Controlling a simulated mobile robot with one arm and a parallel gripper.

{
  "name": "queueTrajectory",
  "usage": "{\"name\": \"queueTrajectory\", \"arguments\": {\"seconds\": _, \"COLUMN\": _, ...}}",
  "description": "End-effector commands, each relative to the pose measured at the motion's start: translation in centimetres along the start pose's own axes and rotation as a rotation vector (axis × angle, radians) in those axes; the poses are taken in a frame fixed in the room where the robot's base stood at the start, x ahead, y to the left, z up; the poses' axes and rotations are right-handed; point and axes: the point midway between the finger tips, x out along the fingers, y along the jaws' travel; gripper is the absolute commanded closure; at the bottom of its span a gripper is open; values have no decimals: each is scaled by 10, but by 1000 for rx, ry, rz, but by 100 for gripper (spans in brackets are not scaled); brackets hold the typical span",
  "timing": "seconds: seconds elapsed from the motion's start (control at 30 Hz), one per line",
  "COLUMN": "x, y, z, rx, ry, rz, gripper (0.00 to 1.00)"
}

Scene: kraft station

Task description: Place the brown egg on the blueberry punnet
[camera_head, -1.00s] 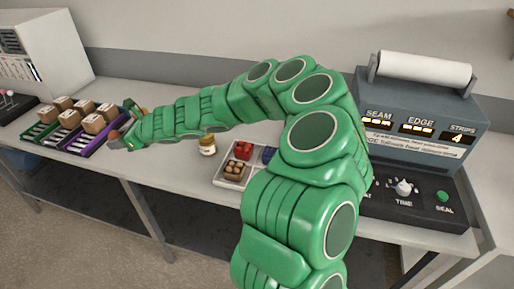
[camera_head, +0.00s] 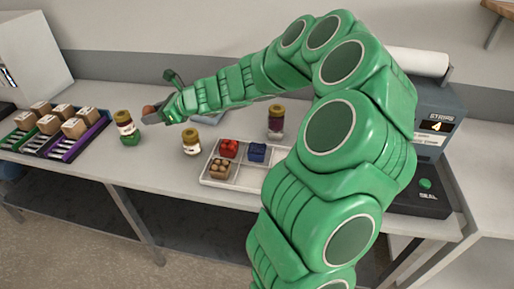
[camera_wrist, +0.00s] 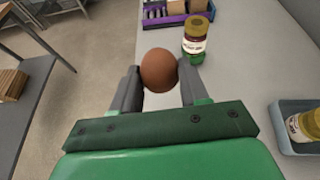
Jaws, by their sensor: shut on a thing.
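My gripper (camera_head: 152,113) is shut on the brown egg (camera_wrist: 159,70), which sits between the fingertips in the wrist view. The egg also shows partly in the head view (camera_head: 149,109). The gripper is held above the bench, left of the white divided tray (camera_head: 203,180). The blueberry punnet (camera_head: 257,152), a small blue block of berries, sits in the tray's back right compartment. The gripper and egg are well apart from it. A red-fruit punnet (camera_head: 229,147) is beside it, and a punnet of brownish round items (camera_head: 220,168) is in front.
Jars stand left of the tray (camera_head: 190,142), farther left (camera_head: 124,124) and behind the tray (camera_head: 276,121). Crates with boxes (camera_head: 62,150) are at the far left. A sealing machine (camera_head: 432,120) is at the right. In the wrist view a blue-grey tray (camera_wrist: 281,125) holds a jar.

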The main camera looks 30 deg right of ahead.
Motion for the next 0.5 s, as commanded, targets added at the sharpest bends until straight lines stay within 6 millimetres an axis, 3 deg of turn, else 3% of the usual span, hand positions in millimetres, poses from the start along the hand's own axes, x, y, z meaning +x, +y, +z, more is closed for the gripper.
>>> {"name": "queueTrajectory", "arguments": {"seconds": 0.5, "x": -95, "y": -23, "z": -25, "rx": 12, "ry": 2, "rz": -37, "gripper": 73}}
